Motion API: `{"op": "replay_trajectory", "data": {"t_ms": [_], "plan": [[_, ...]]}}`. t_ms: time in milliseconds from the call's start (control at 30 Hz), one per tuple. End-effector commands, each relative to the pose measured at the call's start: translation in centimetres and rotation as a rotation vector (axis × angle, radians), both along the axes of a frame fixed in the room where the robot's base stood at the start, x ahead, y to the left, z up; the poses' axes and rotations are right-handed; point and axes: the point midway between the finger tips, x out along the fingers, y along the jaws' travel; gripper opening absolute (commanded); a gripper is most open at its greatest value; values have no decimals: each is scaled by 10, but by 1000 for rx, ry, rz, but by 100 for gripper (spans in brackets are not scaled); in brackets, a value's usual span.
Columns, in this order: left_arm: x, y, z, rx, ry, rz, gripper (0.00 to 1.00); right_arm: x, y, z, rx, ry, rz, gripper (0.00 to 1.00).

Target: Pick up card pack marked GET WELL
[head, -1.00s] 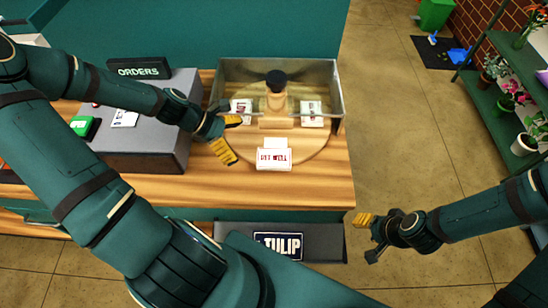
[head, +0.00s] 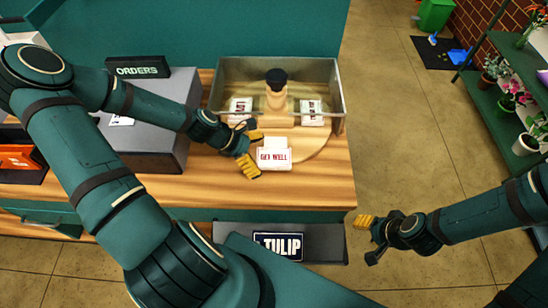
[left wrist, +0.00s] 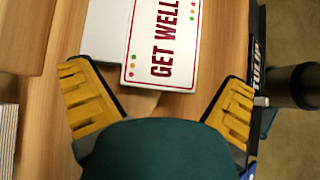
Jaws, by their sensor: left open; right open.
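The card pack marked GET WELL (head: 274,156) sits at the front edge of the round wooden turntable (head: 318,148), its label facing front. In the left wrist view the GET WELL pack (left wrist: 163,42) lies ahead of and between the two yellow fingers. My left gripper (head: 254,153) is open at the left side of the pack; it also shows in the left wrist view (left wrist: 160,108). I cannot tell whether a finger touches the pack. My right gripper (head: 370,238) is open and empty, off to the right over the floor.
Two other card packs stand farther back on the turntable, one left (head: 240,108) and one right (head: 312,110), beside a wooden post with a dark knob (head: 276,80). A grey box (head: 145,145) stands left; a TULIP sign (head: 278,245) is below the counter.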

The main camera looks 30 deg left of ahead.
Motion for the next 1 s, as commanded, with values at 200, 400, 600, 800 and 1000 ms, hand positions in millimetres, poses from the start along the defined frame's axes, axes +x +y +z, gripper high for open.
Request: {"op": "replay_trajectory", "data": {"t_ms": [200, 400, 600, 800, 1000], "plan": [[0, 0, 0, 0, 0, 0, 58, 0, 0, 0, 0, 0, 0, 47], [0, 0, 0, 0, 0, 0, 28, 0, 0, 0, 0, 0, 0, 47], [0, 1, 3, 0, -1, -1, 28, 0, 0, 1, 0, 0, 0, 47], [0, 2, 31, 5, -2, 0, 28, 0, 0, 5, 0, 0, 1, 47], [0, 2, 71, 5, -2, 0, 28, 0, 0, 11, 1, 0, 2, 47]]}}
